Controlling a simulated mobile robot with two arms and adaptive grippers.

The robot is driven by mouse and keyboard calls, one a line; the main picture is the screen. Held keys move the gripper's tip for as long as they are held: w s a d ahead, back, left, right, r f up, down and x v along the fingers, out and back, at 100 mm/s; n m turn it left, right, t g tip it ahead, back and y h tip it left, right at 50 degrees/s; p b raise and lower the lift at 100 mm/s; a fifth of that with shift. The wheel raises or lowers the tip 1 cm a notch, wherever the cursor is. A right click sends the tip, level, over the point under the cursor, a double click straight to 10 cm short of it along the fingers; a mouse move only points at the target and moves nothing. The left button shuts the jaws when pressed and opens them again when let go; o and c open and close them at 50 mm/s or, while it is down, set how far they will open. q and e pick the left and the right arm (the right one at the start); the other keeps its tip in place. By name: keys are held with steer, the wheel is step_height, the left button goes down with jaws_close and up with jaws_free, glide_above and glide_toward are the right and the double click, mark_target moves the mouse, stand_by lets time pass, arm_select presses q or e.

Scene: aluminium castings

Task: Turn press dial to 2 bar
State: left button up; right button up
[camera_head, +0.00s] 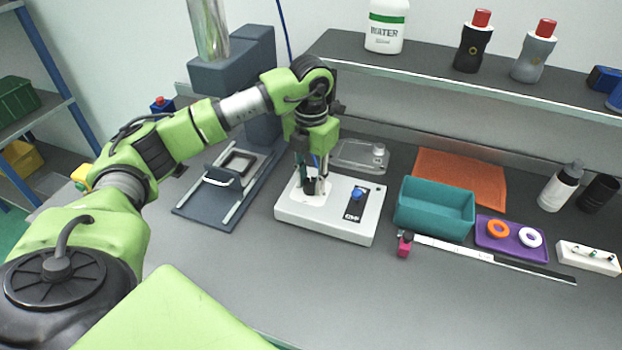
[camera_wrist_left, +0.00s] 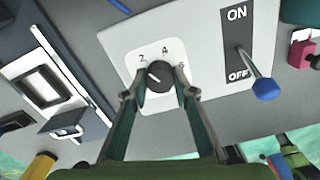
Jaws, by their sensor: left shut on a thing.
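The black dial (camera_wrist_left: 166,84) sits on a white plate marked 2, 4 and 6, on the white control box (camera_head: 290,211). A short white mark shows on the dial's left part; I cannot read a setting from it for sure. My left gripper (camera_head: 311,184) points down over the box from above. In the left wrist view its two fingers (camera_wrist_left: 161,95) stand on either side of the dial, shut on it. In the head view the gripper mostly hides the dial.
A blue-knobbed lever (camera_wrist_left: 265,90) beside the dial leans towards OFF. The dark blue-grey press (camera_head: 262,125) stands left of the box. A teal bin (camera_head: 433,222), a purple tray (camera_head: 510,254) and an orange mat (camera_head: 460,175) lie right. The front bench is clear.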

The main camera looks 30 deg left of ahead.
mark_target(311, 182)
arm_select(q)
steer(key=shift+w+r, duration=0.1)
steer(key=shift+r, duration=0.05)
steer(key=o, duration=1.1)
step_height(311, 182, up, 12)
steer(key=shift+f, duration=0.1)
